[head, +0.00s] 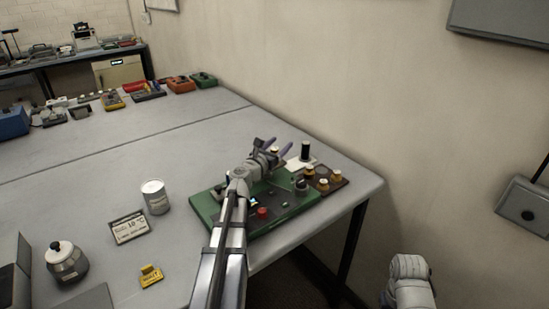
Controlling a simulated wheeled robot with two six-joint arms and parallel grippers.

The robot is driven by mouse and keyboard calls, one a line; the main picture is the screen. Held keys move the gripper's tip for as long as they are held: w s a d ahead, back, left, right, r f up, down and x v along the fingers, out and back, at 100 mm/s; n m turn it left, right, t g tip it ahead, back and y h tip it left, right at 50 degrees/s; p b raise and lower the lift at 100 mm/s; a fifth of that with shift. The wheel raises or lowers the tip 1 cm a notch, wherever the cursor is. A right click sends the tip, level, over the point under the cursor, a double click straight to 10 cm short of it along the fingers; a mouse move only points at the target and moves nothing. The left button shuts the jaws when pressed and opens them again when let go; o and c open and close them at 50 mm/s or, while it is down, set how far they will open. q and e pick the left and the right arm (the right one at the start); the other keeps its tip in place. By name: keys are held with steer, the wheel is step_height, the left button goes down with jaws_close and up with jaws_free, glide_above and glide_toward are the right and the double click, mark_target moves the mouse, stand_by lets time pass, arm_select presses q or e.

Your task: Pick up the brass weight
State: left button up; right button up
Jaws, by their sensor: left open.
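My left gripper (274,148) is open over the far edge of a green device board (215,207), with its fingers pointing away toward the wall. Several small brass-coloured pieces with pale tops (323,185) stand on a brown base (338,181) just right of the gripper. A similar pale-topped piece (275,150) shows between or behind the fingers; I cannot tell which. I cannot tell which piece is the brass weight. My left forearm hides part of the green board. Part of my right arm shows at the lower right, but its gripper is not visible.
A black knob on a white base (305,152) stands beyond the gripper. A white can (155,197), a small display sign (129,227), a yellow tag (151,276) and a lidded jar (67,261) stand left. The wall is close behind; the table's middle is clear.

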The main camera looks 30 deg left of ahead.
arm_select(q)
steer(key=shift+s, duration=0.1)
jaws_close()
stand_by(0.4)
stand_by(0.9)
